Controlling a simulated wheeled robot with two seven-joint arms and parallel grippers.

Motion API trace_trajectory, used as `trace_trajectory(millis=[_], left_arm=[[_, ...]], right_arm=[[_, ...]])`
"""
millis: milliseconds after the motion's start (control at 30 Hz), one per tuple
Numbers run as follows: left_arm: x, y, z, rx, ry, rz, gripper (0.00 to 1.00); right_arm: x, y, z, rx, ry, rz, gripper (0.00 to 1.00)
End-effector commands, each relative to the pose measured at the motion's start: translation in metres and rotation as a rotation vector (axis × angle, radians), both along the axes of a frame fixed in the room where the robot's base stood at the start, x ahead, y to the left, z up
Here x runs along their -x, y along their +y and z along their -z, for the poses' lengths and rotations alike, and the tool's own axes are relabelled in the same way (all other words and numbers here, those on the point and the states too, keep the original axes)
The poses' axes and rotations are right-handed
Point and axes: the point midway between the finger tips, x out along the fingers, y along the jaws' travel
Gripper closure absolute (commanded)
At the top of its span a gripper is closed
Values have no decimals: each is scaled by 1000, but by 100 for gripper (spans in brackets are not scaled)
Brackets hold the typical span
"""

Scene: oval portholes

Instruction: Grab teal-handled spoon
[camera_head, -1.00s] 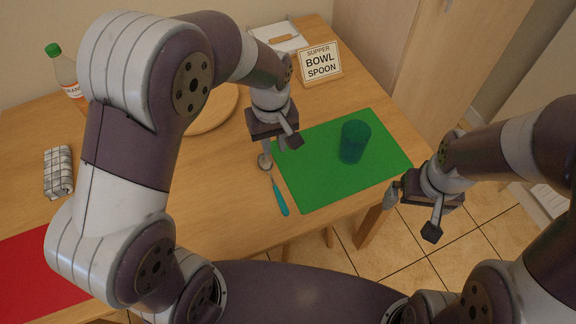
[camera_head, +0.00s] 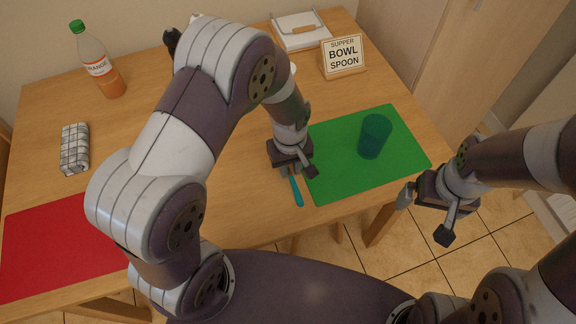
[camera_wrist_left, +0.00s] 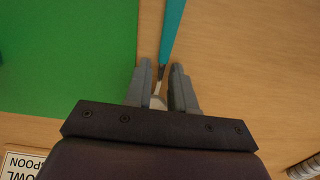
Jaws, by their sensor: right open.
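The teal-handled spoon (camera_head: 297,192) lies on the wooden table beside the left edge of the green mat, with its handle toward the table's front edge. My left gripper (camera_head: 291,172) is low over it. In the left wrist view the teal handle (camera_wrist_left: 172,30) extends past the fingertips, and the spoon's thin neck lies between the two fingers (camera_wrist_left: 161,75), with a gap visible on each side. The left gripper is open. The spoon's bowl is hidden by the gripper. My right gripper (camera_head: 405,195) is open and empty, off the table's right side.
The green mat (camera_head: 340,178) bears a teal cup (camera_head: 375,137). A sign (camera_head: 343,57) reading SUPPER BOWL SPOON and a white tray (camera_head: 300,30) stand behind. An orange bottle (camera_head: 98,62), a checked cloth (camera_head: 75,148) and a red mat (camera_head: 60,245) are at left.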

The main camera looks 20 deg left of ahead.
Motion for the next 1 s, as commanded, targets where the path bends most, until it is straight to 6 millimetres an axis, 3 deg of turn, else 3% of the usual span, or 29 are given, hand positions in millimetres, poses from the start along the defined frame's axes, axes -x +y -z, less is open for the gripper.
trace_trajectory(millis=[67, 133, 167, 567, 800, 1000], left_arm=[[0, 0, 0, 0, 0, 0, 76], [0, 0, 0, 0, 0, 0, 99], [0, 0, 0, 0, 0, 0, 100], [0, 0, -6, 0, 0, 0, 100], [-1, 0, -45, 1, -3, 0, 100], [38, -29, -71, 0, -1, 8, 100]], right_arm=[[0, 0, 0, 0, 0, 0, 0], [0, 0, 0, 0, 0, 0, 0], [0, 0, 0, 0, 0, 0, 0], [0, 0, -1, 0, 0, 0, 0], [0, 0, -6, 0, 0, 0, 0], [0, 0, -8, 0, 0, 0, 0]])
